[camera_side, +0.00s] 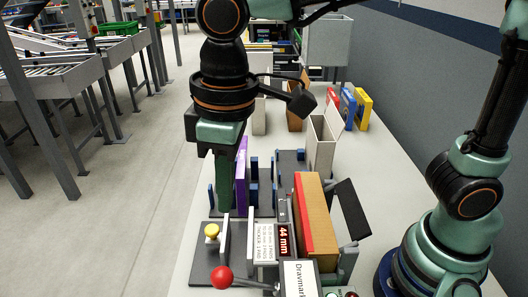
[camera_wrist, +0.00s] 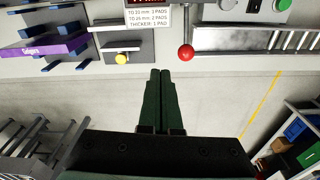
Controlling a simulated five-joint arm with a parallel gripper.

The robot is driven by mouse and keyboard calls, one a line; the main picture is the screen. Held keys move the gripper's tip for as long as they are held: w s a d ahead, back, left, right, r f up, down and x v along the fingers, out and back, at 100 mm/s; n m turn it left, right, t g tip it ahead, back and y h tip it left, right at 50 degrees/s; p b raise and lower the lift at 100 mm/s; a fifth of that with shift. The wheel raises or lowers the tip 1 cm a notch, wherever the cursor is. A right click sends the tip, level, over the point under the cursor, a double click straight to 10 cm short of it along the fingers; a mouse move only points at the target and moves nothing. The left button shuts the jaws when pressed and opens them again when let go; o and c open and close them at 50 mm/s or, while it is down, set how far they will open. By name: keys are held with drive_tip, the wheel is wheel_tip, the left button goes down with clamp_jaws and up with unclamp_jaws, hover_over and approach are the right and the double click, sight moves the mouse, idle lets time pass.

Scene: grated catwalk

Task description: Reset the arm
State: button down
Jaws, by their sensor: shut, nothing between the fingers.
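My gripper (camera_side: 224,208) hangs pointing down at the left edge of the work table (camera_side: 185,262) in the side view. Its dark green fingers are together with nothing between them. In the wrist view, my gripper (camera_wrist: 161,73) shows shut over the grey floor, just outside the table edge. A purple book (camera_side: 241,172) stands in a blue-pegged rack behind the fingers; the purple book also shows at upper left in the wrist view (camera_wrist: 45,50). A yellow knob (camera_side: 211,231) and a red lever ball (camera_side: 221,277) are near the fingers, apart from them in the wrist view.
A tan and red block (camera_side: 314,218) stands beside a display (camera_side: 285,240) reading 44 mm. A printed sign (camera_side: 264,243) is left of it. A beige holder (camera_side: 321,143) and coloured boxes (camera_side: 355,107) stand farther back. The floor (camera_wrist: 215,90) beside the table is clear.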

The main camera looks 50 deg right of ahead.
drive_tip(key=w+d+m+t, duration=0.2)
drive_tip(key=d+m+t, duration=0.3)
drive_tip(key=d, duration=1.9)
drive_tip(key=m, duration=0.2)
drive_tip(key=shift+w+d+f+m+h, duration=0.15)
drive_tip(key=shift+w+d+m+h, duration=0.1)
drive_tip(key=shift+d+m+h, duration=0.05)
